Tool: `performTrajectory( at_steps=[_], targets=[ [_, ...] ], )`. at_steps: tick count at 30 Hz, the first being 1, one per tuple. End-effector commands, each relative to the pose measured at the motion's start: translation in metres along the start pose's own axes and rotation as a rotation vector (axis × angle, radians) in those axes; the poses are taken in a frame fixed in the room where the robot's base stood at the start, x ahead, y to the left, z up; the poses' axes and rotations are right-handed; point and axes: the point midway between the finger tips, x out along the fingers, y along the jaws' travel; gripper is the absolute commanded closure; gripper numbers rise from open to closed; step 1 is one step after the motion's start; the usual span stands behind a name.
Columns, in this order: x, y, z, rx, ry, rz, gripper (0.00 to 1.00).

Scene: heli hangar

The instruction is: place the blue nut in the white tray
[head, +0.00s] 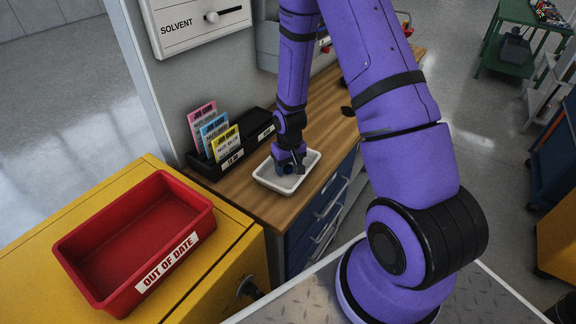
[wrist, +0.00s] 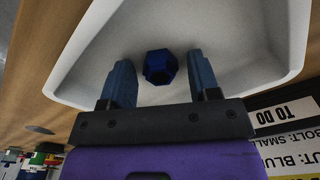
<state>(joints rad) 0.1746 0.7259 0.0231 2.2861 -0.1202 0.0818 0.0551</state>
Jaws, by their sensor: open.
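The blue nut (wrist: 159,67) is a small dark blue hexagonal piece with a hole. In the wrist view it lies inside the white tray (wrist: 85,50), between my two fingers and apart from both. The tray also shows in the head view (head: 312,165) on the wooden counter. My gripper (wrist: 160,80) is open, fingers either side of the nut. In the head view my gripper (head: 290,168) reaches down into the tray and hides the nut.
A black holder (head: 205,168) with several job cards stands left of the tray against the panel. A red "OUT OF DATE" bin (head: 75,262) sits on the yellow cabinet (head: 235,235). Wooden counter (head: 255,207) is bare in front of the tray.

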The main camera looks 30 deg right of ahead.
Motion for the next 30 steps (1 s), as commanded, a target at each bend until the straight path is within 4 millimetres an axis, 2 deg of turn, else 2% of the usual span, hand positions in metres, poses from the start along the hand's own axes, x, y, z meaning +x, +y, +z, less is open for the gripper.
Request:
performTrajectory(
  at_steps=[7,21,30],
  targets=[
    [-0.016,0.000,-0.001,0.000,0.003,0.000,0.44],
    [-0.091,0.000,-0.001,0.000,0.004,0.000,0.44],
    [-0.119,0.000,0.000,0.001,0.001,0.000,0.44]
  ],
)
